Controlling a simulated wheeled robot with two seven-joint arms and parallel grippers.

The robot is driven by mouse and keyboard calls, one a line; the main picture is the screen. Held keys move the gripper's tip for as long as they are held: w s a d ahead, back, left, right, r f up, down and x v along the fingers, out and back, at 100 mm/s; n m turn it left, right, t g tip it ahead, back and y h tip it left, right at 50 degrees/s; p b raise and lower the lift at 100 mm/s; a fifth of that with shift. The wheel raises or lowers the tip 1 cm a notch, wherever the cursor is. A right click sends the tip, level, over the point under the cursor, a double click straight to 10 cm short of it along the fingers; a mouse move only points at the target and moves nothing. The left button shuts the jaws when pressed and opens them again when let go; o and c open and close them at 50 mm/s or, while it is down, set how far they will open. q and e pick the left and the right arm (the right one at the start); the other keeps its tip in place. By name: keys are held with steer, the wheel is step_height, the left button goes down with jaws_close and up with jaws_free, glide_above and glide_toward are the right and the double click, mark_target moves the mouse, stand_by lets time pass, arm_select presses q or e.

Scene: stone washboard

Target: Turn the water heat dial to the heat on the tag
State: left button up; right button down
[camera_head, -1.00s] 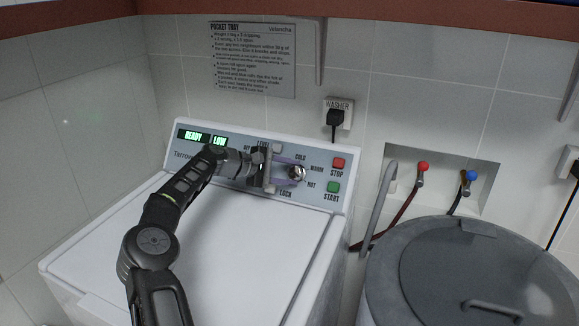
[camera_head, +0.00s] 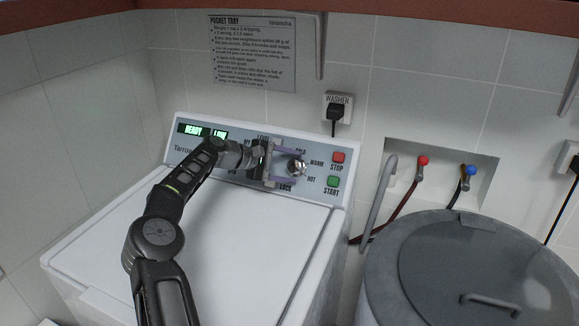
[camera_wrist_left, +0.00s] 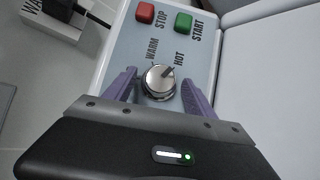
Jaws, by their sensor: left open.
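The round silver heat dial (camera_head: 296,168) sits on the washer's blue-grey control panel, among the labels COLD, WARM and HOT. The left wrist view shows the dial (camera_wrist_left: 159,83) close up, with its dark pointer mark toward the upper right, close to HOT. My left gripper (camera_head: 289,167) is open, with its purple fingers around the dial. In the left wrist view one finger is on each side of the dial, and the gripper (camera_wrist_left: 160,92) appears to have small gaps there; contact is not clear. No heat tag can be made out. My right gripper is not in view.
A red STOP button (camera_head: 338,158) and green START button (camera_head: 333,182) lie just right of the dial. My forearm passes above the white washer lid (camera_head: 240,235). A grey lidded bin (camera_head: 400,270) stands at the right. A printed sign (camera_head: 252,50) hangs on the wall.

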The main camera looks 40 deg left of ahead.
arm_select(q)
steer(key=shift+s+a+r, duration=0.1)
steer(key=shift+s+a, duration=0.15)
steer(key=shift+s, duration=0.15)
steer(key=b+v, duration=0.1)
steer(key=v, duration=0.5)
steer(key=shift+s+r+b, duration=0.25)
steer(key=shift+s+b, duration=0.05)
steer(key=shift+b, duration=0.1)
